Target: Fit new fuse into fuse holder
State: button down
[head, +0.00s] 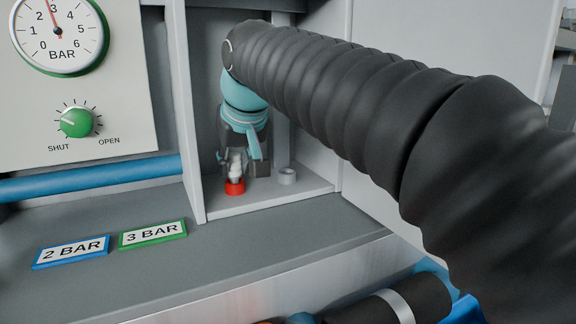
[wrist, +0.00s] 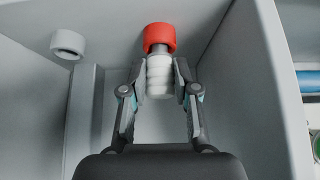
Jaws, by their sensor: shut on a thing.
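A white ridged fuse (head: 236,167) stands roughly upright in the cabinet niche. It also shows in the wrist view (wrist: 160,76), with a darker metal end toward the red ring. My gripper (wrist: 160,67) is shut on the fuse, one finger on each side of its body; it also shows in the head view (head: 241,169). The red ring-shaped holder (head: 235,187) is on the niche floor directly under the fuse, and shows in the wrist view (wrist: 160,37). The fuse's end meets the red ring; I cannot tell how deep it sits.
A grey ring-shaped holder (head: 287,176) stands to the right on the same niche floor, apart from my gripper. The niche's left wall panel (head: 188,120) is close to my gripper. A blue pipe (head: 95,178), a green knob (head: 75,122) and two label plates are farther left.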

jog(key=shift+f, duration=0.4)
jog(key=c, duration=0.8)
grip_release()
jog(key=shift+c, duration=1.4)
jog(key=shift+r, duration=0.1)
notch_tip(320, 180, up, 7)
jog(key=p, duration=0.5)
jog(key=shift+p, duration=0.4)
